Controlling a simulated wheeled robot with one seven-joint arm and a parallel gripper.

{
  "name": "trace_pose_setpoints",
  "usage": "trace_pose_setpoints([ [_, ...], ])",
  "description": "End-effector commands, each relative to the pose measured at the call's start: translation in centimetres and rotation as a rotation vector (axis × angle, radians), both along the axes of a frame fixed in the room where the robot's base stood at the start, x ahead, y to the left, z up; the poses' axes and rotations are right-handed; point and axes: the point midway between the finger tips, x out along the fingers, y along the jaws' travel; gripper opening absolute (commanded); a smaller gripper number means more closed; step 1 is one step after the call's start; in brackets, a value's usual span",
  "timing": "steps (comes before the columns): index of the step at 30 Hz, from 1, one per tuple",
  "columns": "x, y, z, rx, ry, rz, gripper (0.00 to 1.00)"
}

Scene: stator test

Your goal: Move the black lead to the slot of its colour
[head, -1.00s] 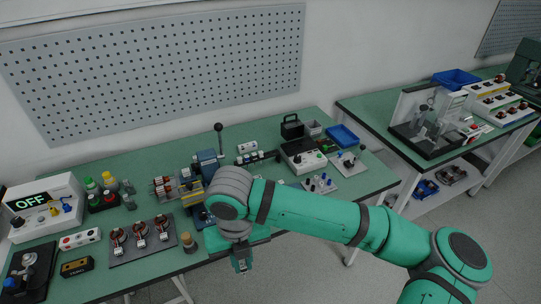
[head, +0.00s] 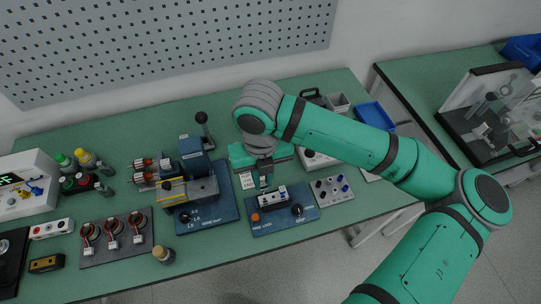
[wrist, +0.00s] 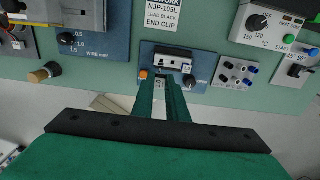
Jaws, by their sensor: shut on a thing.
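My gripper (head: 264,185) points down over the front of the small blue board with the white slotted block. Its green fingers are close together in the wrist view (wrist: 161,82), with their tips just in front of the block. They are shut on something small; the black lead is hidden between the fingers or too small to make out. The white block (wrist: 166,57) has a dark row of slots along its top, and it also shows in the head view (head: 270,197). I cannot tell the slot colours. Whether tips and block touch is unclear.
A placard reading "LEAD BLACK END CLIP" (wrist: 163,15) stands behind the block. Left is a blue machine base (head: 215,212) with a clamp and lever. Right is a grey plate with coloured posts (head: 332,190).

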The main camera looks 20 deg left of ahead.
Motion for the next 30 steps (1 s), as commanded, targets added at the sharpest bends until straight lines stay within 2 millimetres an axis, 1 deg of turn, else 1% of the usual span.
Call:
trace_pose_setpoints([
  [4, 0.0, 0.0, -0.3, 0.000, 0.001, 0.000, 0.00],
  [7, 0.0, -0.1, -1.0, -0.001, 0.001, -0.002, 0.00],
  [16, 0.0, -0.1, -3.9, -0.001, 0.001, -0.002, 0.00],
  [30, 0.0, 0.1, -4.4, 0.000, 0.000, 0.000, 0.00],
])
